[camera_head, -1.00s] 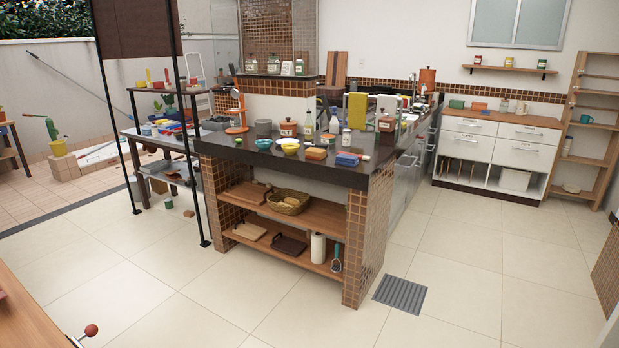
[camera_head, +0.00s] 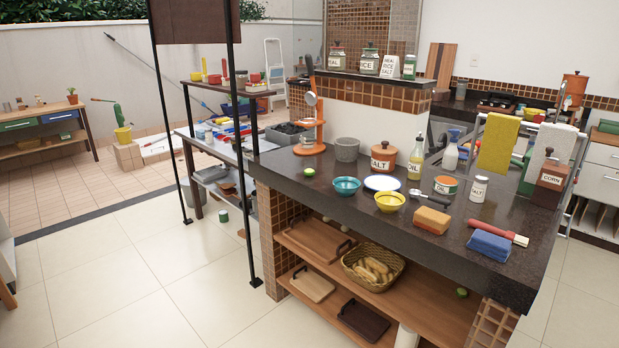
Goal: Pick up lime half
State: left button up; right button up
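A small round green item (camera_head: 309,172), which looks like a lime half, lies on the dark counter top near its left front edge, below the orange stand. It is too small to tell its cut face. Another small green item (camera_head: 462,292) sits on the wooden shelf under the counter, at its right end. Neither of my grippers is in view.
The dark counter (camera_head: 330,193) also holds a teal bowl (camera_head: 345,188), a yellow bowl (camera_head: 389,203), a stone mortar (camera_head: 346,150), a salt pot (camera_head: 383,158), a sponge (camera_head: 432,220) and an orange stand (camera_head: 309,147). A black post (camera_head: 243,170) stands left of the counter. Floor at the lower left is clear.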

aim_at(308, 173)
jog(key=i+j, duration=0.15)
jog(key=i, duration=0.3)
jog(key=i+j+z, duration=0.15)
jog(key=i, duration=0.35)
